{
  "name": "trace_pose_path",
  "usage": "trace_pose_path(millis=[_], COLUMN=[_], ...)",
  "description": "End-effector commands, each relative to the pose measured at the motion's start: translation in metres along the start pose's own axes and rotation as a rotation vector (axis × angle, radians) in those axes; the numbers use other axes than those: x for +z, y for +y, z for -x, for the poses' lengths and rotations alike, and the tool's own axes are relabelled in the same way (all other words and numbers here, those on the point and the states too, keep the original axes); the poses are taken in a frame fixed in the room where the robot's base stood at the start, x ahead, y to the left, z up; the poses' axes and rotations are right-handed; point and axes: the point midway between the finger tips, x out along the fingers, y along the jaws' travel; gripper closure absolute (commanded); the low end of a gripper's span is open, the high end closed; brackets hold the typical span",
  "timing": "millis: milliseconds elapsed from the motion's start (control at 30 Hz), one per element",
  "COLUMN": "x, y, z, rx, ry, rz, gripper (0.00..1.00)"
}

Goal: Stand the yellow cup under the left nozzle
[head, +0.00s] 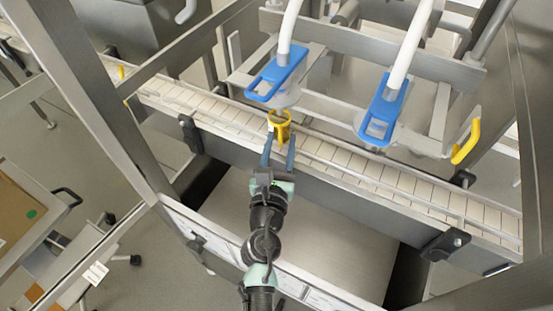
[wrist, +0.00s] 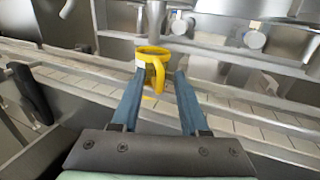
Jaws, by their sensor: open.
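The yellow cup (head: 279,121) stands on the conveyor (head: 340,157) below the left nozzle (head: 276,84), which has a blue bracket and a white hose. The nozzle partly overlaps the cup's upper edge in the head view. In the wrist view the cup (wrist: 153,60) is upright, its handle facing me. My gripper (head: 278,150) is open, its two blue fingers pointing at the cup from the near side. In the wrist view the fingertips (wrist: 160,78) lie either side of the handle's lower part; I cannot tell whether they touch it.
The right nozzle (head: 380,112) hangs over the belt to the right, with a yellow handle (head: 466,142) beyond it. Metal rails run along the conveyor's near edge. A steel frame post (head: 84,88) stands at left. The belt right of the cup is clear.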

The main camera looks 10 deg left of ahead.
Motion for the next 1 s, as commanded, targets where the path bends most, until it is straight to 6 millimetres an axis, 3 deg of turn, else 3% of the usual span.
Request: trace_pose_path(millis=[600,800,1000], x=[-0.002,-0.001,0.001], y=[0.000,0.000,0.000], z=[0.103,0.121,0.125], rx=[0.001,0.000,0.000], ry=[0.001,0.000,-0.001], rz=[0.001,0.000,0.001], gripper=[0.56,0.56,0.56])
